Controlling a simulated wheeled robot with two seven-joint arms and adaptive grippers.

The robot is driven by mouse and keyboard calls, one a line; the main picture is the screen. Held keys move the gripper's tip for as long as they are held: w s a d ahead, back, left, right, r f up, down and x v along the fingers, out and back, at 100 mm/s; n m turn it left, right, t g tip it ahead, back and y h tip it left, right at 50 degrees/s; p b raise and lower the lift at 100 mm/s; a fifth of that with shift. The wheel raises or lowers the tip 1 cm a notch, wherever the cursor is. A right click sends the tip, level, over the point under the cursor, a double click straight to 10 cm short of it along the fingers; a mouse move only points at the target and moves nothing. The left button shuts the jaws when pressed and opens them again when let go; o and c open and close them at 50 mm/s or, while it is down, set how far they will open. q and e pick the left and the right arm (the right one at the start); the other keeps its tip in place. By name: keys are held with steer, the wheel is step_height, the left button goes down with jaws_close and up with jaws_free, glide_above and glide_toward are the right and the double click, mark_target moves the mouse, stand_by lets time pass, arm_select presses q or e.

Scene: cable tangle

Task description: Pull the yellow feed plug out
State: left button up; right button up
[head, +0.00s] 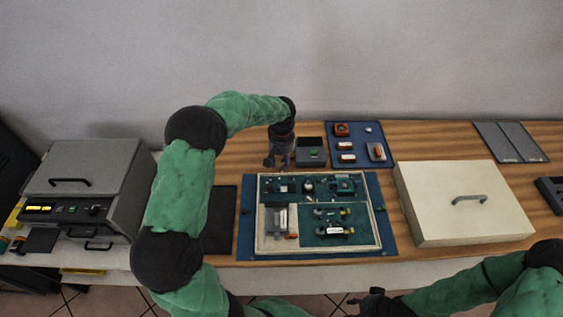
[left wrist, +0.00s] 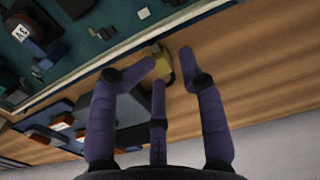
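In the left wrist view a small yellow piece (left wrist: 162,64), which looks like the yellow feed plug, sits at the pale rim of the board, between my spread fingers. My left gripper (head: 270,164) points down at the back left edge of the board in the head view. In the left wrist view its fingers (left wrist: 168,62) are apart, with a gap to the right of the yellow piece. The left finger overlaps it, and I cannot tell whether they touch. The head view does not show the yellow piece clearly. My right gripper (head: 372,303) is low at the front, its fingers unclear.
The framed board (head: 376,243) holds several small parts on dark green panels. Behind it are a grey box with a green button (head: 311,152) and a blue tray (head: 363,130). A cream lidded box (head: 430,190) stands right, a grey machine (head: 90,185) left.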

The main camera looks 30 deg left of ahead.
arm_select(q)
steer(key=shift+r+p, duration=1.2)
steer(key=shift+r, duration=0.7)
